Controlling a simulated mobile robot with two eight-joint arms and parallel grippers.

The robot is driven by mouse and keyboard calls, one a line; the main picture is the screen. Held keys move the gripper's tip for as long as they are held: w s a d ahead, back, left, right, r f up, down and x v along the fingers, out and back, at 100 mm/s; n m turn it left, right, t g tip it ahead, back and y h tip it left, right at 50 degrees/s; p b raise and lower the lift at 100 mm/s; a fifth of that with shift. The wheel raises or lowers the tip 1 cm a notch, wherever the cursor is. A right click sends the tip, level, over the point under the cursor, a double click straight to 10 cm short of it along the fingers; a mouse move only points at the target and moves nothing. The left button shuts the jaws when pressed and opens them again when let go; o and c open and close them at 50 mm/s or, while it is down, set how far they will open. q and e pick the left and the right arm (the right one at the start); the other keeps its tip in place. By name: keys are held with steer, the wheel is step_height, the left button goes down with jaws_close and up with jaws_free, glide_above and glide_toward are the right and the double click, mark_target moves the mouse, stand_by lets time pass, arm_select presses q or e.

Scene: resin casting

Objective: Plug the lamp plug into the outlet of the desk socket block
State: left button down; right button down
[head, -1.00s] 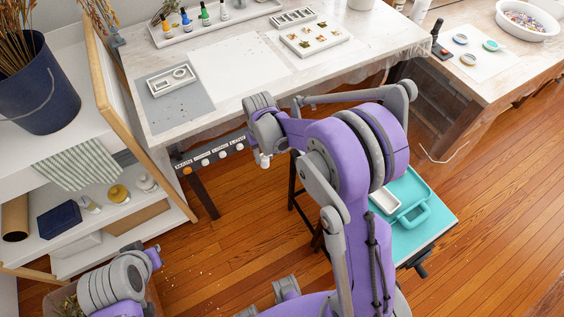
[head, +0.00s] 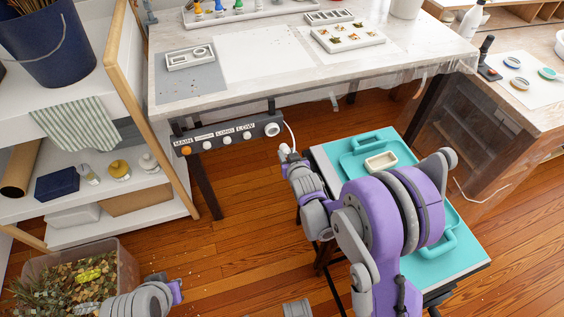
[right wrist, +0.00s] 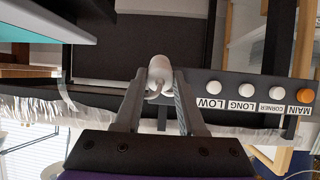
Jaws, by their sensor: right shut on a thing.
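The desk socket block is a dark bar (head: 228,135) under the front edge of the worktable, with an orange knob, several white knobs and a round white outlet (head: 272,129) at its right end. My right gripper (head: 286,152) is just right of and below the outlet. In the right wrist view my right gripper (right wrist: 160,88) is shut on the white lamp plug (right wrist: 159,68). The plug is in front of the block's end, beside the LOW knob, and hides most of the outlet there. I cannot tell whether they touch.
A white cord (head: 291,132) runs up from the right gripper toward the table edge. A teal tray (head: 352,165) stands on a low stand to the right. The worktable (head: 290,82) overhangs the block. A shelf (head: 155,198) stands at left, with a bin (head: 124,262) below.

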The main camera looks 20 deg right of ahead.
steer(key=shift+w+a+f+t+b, duration=0.1)
steer(key=shift+w+t+b, duration=0.05)
steer(key=shift+t+b, duration=0.4)
steer(key=shift+w+a+f+t+b, duration=0.1)
steer(key=shift+t+b, duration=0.4)
steer(key=shift+t, duration=0.05)
steer(key=shift+t+b, duration=0.3)
steer(key=shift+b, duration=0.1)
steer(key=shift+a+r, duration=0.15)
steer(key=shift+r, duration=0.05)
steer(key=t+b, duration=0.1)
steer(key=t+y+b, duration=0.1)
steer(key=b, duration=0.1)
steer(key=shift+s+a+f+n, duration=0.1)
steer(key=shift+a+f+n, duration=0.05)
steer(key=shift+a+n, duration=0.2)
arm_select(q)
step_height(320, 180, down, 9)
steer(key=shift+w+b, duration=0.15)
steer(key=shift+b, duration=0.25)
arm_select(e)
steer(key=shift+s+a+r+t, duration=0.15)
steer(key=shift+r+t, duration=0.15)
steer(key=shift+r, duration=0.05)
arm_select(q)
steer(key=shift+f, duration=0.1)
arm_select(e)
steer(key=shift+w, duration=2.1)
